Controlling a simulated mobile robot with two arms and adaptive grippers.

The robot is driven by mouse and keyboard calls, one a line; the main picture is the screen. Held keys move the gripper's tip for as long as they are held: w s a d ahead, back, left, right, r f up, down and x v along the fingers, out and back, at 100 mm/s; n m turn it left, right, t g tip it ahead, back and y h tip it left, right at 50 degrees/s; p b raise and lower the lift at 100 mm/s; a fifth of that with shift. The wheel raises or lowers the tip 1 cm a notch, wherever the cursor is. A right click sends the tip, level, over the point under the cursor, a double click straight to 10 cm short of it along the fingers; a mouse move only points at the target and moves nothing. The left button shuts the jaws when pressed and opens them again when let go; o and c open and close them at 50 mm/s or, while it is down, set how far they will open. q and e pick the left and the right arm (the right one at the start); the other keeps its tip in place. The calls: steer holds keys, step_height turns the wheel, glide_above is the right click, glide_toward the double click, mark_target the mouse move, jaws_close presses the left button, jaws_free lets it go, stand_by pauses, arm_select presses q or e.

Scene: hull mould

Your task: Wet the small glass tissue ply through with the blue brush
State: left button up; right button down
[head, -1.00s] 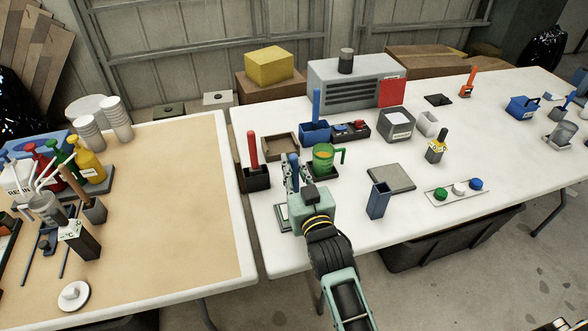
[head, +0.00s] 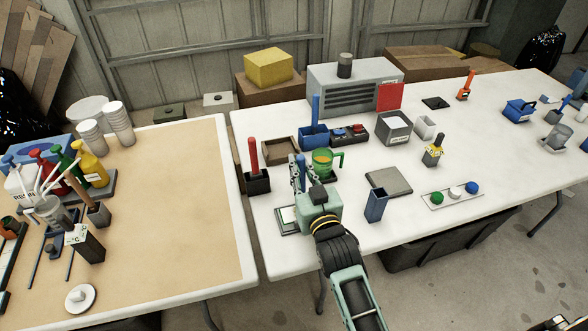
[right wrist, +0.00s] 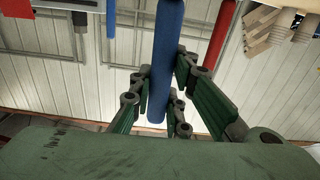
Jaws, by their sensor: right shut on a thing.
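My right gripper (head: 303,178) is shut on an upright blue handle (head: 301,160), which I take for the blue brush. In the right wrist view the blue handle (right wrist: 166,60) runs between the fingers (right wrist: 160,100). The brush's lower end is hidden behind the gripper. A small pale square (head: 288,215), likely the glass tissue ply, lies on a dark-edged plate (head: 281,229) left of and below the gripper, partly covered by it. I cannot tell whether the brush touches it. My left gripper is not in view.
A red-handled tool (head: 253,153) stands in a black holder at left, another blue handle (head: 315,107) in a blue box (head: 314,136) behind. A blue open container (head: 376,205) and a grey plate (head: 389,181) lie right.

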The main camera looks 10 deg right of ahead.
steer(key=shift+d, duration=1.1)
steer(key=shift+f+b, duration=0.4)
steer(key=shift+f, duration=0.45)
